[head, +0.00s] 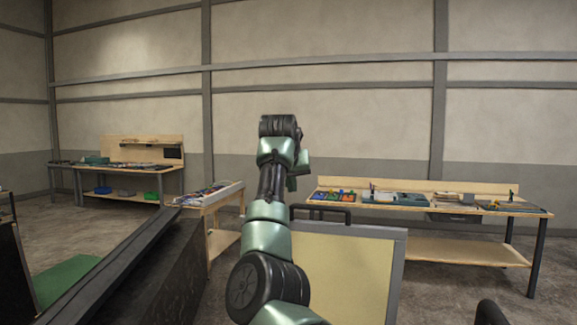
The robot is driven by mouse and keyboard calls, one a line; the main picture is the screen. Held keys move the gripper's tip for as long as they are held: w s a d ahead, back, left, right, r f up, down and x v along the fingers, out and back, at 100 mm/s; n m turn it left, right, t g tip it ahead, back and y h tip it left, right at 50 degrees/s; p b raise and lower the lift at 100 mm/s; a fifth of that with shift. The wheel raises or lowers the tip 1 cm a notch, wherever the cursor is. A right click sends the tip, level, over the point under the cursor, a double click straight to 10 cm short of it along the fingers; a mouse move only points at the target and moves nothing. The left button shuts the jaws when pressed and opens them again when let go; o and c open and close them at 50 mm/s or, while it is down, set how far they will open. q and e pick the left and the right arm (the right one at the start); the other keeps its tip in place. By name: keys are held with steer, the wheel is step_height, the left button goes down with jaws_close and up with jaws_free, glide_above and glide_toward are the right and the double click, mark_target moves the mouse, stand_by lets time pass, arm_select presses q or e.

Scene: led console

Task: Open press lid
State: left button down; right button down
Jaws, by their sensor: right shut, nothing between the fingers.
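A flat panel with a grey frame and a pale yellow face (345,272) stands raised in front of me, right of my arm. It looks like the press lid. A black bar handle (322,207) sits along its top edge, and its left part is hidden behind my arm. My right arm rises through the middle of the head view. My right gripper (292,184) is small and partly hidden by the arm, above and left of the handle and apart from it in the picture. It is shut and empty. My left gripper is out of view.
A long dark beam-like surface (130,255) slopes up at the left, beside a green mat (68,280). Workbenches with tools stand behind: one far left (120,168), a small one (222,190) and one at right (470,250). Concrete floor shows between them.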

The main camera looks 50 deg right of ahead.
steer(key=shift+s+a+f, duration=0.75)
steer(key=shift+a+f, duration=0.05)
steer(key=shift+f, duration=0.05)
steer(key=shift+s+a+f+p, duration=0.2)
steer(key=shift+s+a+p, duration=0.05)
steer(key=shift+a+p, duration=0.1)
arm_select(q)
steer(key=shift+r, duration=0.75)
arm_select(e)
steer(key=shift+s+d+f, duration=0.1)
steer(key=shift+f, duration=0.05)
steer(key=shift+d, duration=0.1)
